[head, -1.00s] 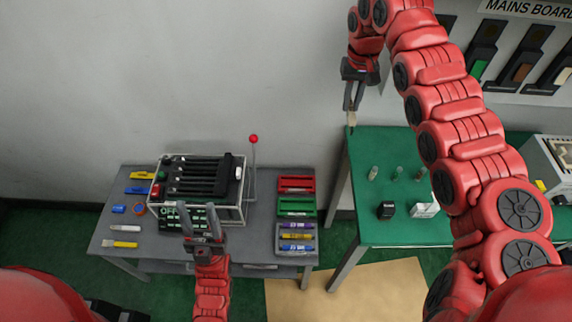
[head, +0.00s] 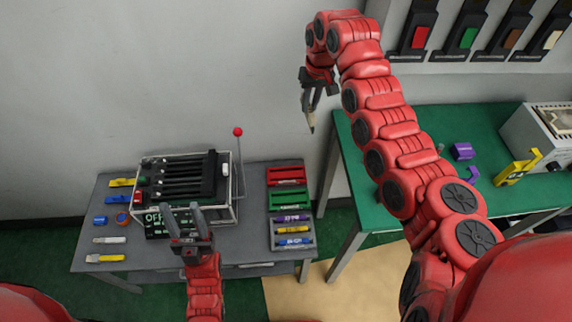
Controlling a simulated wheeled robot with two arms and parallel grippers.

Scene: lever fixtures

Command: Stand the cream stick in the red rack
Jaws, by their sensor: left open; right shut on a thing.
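My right gripper (head: 310,106) is shut on the cream stick (head: 311,122), which points down from the fingers. It hangs in the air between the grey table and the green table. The red rack (head: 287,175) lies at the back right of the grey table, below and left of the stick in the picture. The stick and rack are apart. My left gripper (head: 183,212) is open, with its fingers up, in front of the black lever box. Most of the stick is hidden between the fingers.
The grey table (head: 255,250) carries a lever box (head: 190,180) with a red-knobbed rod (head: 238,132), and a green rack (head: 288,198) beside the red one. Loose coloured pieces lie at its left. The green table (head: 375,218) stands right of a gap.

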